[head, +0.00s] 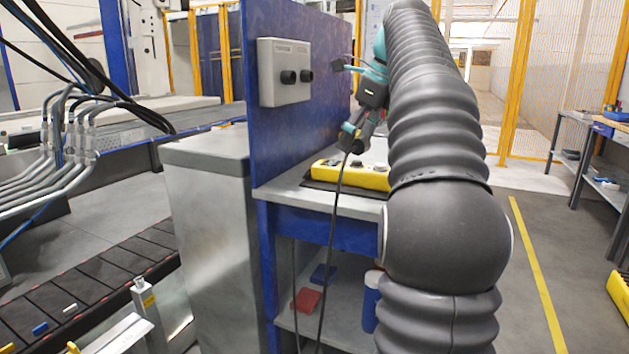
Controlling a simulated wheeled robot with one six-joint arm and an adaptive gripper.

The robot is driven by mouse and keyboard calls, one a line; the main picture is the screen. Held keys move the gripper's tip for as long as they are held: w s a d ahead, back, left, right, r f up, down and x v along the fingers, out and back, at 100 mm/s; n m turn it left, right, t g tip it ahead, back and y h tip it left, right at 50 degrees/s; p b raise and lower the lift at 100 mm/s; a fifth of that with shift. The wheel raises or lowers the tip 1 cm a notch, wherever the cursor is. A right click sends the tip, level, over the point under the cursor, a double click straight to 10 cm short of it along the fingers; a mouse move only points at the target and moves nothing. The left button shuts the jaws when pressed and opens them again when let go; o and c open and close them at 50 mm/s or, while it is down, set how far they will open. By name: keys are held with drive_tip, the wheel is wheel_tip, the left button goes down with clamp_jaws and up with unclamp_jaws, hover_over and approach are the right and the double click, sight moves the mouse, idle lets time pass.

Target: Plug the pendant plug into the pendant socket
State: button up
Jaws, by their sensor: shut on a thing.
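A grey socket box (286,92) is fixed to the upright blue panel. It carries two black round sockets, a left one (289,77) and a right one (306,76), with small labels above that I cannot read. My gripper (353,138) is to the right of the box and lower, above the bench. It is shut on the dark pendant plug (346,147), which is mostly hidden between the fingers. A black cable (335,210) hangs from the plug past the bench's front edge. The plug is apart from both sockets.
The blue panel (262,140) stands upright behind the bench's left side. A red box (306,299) and a blue box (323,273) sit on the lower shelf.

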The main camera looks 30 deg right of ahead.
hover_over(304, 192)
drive_tip(key=s, duration=0.1)
drive_tip(key=f, duration=0.5)
drive_tip(key=shift+s+d+f, duration=0.2)
drive_tip(key=shift+d+f, duration=0.1)
drive_tip(key=shift+f, duration=1.95)
drive_tip(key=o, duration=1)
drive_tip(key=shift+f, duration=0.1)
drive_tip(key=v, duration=1.3)
drive_tip(key=shift+a+r, duration=0.15)
drive_tip(key=shift+r, duration=0.2)
drive_tip(key=shift+a, duration=0.15)
